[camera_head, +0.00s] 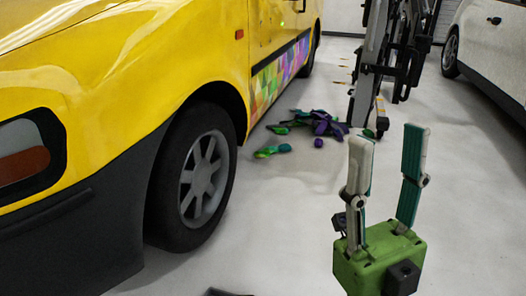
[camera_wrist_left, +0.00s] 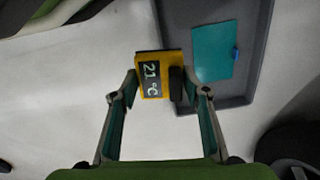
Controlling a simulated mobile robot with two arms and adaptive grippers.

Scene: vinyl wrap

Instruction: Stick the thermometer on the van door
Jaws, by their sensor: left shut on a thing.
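The thermometer (camera_wrist_left: 151,78) is a small yellow block with a dark face reading 21 °C, in the left wrist view. My left gripper (camera_wrist_left: 158,85) is shut on it, one finger at each side, above the floor and beside a grey tray. The left gripper does not clearly show in the head view. The yellow van (camera_head: 110,70) fills the left of the head view. Its door side (camera_head: 283,30) is at the top, with a coloured mosaic strip along the lower part. My right gripper (camera_head: 388,145) is open and empty, fingers pointing up, at the lower right.
The grey tray (camera_wrist_left: 262,60) holds a teal sheet (camera_wrist_left: 214,50) with a small blue piece. Crumpled coloured scraps (camera_head: 320,124) lie on the floor beside the van. A dark metal frame (camera_head: 372,65) and a white car (camera_head: 492,50) stand beyond.

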